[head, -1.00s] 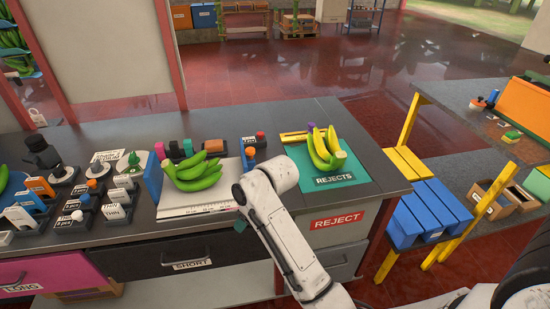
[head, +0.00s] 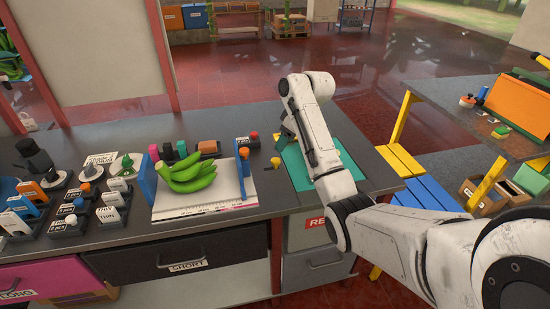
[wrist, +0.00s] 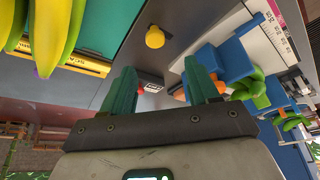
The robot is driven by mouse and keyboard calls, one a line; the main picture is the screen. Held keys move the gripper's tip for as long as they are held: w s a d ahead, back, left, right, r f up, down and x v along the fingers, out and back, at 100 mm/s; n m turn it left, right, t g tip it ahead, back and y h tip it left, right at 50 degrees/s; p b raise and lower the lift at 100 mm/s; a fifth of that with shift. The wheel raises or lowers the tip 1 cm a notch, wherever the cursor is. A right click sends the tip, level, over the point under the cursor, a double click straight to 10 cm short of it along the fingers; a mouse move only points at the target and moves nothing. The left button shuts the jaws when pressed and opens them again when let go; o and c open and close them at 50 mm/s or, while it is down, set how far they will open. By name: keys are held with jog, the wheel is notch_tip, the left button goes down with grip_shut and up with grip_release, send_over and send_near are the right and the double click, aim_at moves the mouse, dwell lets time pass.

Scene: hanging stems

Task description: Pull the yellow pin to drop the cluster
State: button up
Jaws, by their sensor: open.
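A small yellow knob (head: 276,162) stands on the dark counter left of the green mat. It also shows in the wrist view (wrist: 155,37), beyond and between my fingertips, apart from them. I cannot tell whether it is the yellow pin. My gripper (wrist: 160,82) is open and empty, its two teal fingers spread; in the head view my arm mostly hides it. A green banana cluster (head: 188,174) lies on a white measuring board (head: 205,207). Yellow-green bananas (wrist: 55,35) show at the upper left of the wrist view. No hanging stem is clear.
The green mat (head: 296,166) lies under my arm. Labelled blocks (head: 70,222) crowd the counter's left. A yellow-and-blue stool (head: 405,165) stands to the right.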

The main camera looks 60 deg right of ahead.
aim_at(276, 160)
jog(key=x, duration=1)
jog(key=shift+d+f+p, duration=0.2)
jog(key=shift+d+p, duration=0.1)
jog(key=shift+d, duration=0.1)
grip_shut()
